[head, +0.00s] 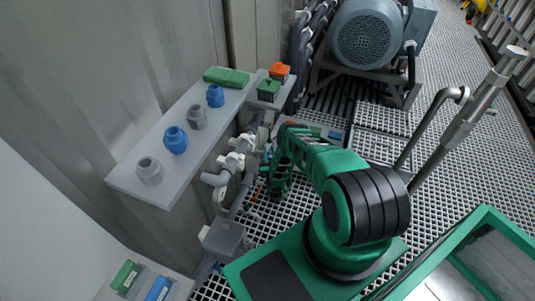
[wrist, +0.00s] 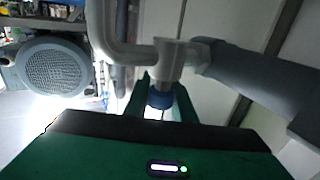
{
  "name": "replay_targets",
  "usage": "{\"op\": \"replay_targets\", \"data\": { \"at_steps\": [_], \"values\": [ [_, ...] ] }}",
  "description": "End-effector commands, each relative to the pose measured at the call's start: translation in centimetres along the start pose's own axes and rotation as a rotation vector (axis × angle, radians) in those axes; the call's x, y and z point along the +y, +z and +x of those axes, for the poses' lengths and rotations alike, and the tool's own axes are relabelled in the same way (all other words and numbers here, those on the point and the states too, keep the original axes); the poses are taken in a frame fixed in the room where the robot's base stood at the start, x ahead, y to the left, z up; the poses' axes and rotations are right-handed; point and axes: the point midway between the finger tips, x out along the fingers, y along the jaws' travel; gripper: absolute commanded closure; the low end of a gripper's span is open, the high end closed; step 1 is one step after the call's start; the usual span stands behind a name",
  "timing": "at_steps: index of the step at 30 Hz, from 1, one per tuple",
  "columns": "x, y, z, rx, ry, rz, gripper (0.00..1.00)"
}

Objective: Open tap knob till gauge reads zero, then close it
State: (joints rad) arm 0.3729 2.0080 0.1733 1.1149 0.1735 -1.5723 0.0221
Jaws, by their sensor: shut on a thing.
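A small blue tap knob (wrist: 160,98) sits at the end of a pale fitting on grey pipework, in the middle of the wrist view. My gripper (wrist: 161,92) is shut on it, with one green finger on each side. In the head view my green arm reaches to the grey pipework (head: 236,162) beside the shelf. There my fingertips and the knob are hidden or too small to make out. I cannot make out a gauge or its reading in either view.
A motor (head: 366,38) stands at the back on the grated floor. A thick grey pipe (wrist: 250,80) runs right of the knob.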

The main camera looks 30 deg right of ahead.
Motion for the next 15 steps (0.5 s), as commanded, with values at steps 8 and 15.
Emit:
{"op": "replay_targets", "data": {
  "at_steps": [8,15],
  "values": [
    [0.32,0.14,-0.16,-0.005,0.107,0.002,0.99],
    [0.26,0.14,-0.16,-0.006,0.114,0.001,0.99]
  ]
}}
